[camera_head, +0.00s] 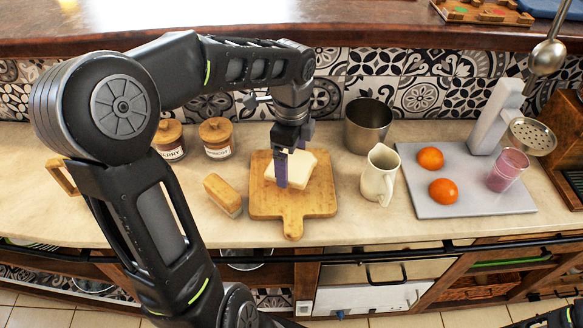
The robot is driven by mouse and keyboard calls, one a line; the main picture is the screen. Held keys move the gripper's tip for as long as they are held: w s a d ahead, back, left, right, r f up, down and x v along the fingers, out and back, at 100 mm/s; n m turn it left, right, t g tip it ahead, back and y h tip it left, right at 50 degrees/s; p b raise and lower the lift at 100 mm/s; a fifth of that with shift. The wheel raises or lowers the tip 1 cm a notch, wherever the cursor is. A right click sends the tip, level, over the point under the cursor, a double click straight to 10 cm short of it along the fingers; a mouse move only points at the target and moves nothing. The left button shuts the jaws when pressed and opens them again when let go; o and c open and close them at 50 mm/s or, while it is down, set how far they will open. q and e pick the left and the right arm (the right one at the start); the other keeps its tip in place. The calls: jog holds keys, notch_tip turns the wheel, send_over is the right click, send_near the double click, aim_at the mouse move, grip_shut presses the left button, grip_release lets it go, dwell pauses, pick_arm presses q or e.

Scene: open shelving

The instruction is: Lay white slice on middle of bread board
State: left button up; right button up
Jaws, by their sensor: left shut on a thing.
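The white slice (303,166) is over the middle of the wooden bread board (262,206), whose handle points toward the counter's front edge. My left gripper (283,180) reaches down from above and is shut on the slice. Its fingers hide part of the slice. The slice looks close to the board, but I cannot tell whether it touches it. My right gripper is not in view; only dark parts of my right arm show at the bottom right corner.
A tan block (223,193) lies left of the board; jars (215,138) stand behind it. A metal pot (368,124) and a cream pitcher (379,174) stand to the right. A grey tray (470,205) holds two oranges (431,158) and a pink cup (507,170).

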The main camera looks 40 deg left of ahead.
aim_at(292, 164)
pick_arm(q)
jog(key=shift+f, duration=1.75)
jog(key=shift+f, duration=0.25)
jog(key=o, duration=1)
jog(key=shift+r, duration=0.1)
notch_tip(292, 164, up, 12)
jog(key=shift+r, duration=0.15)
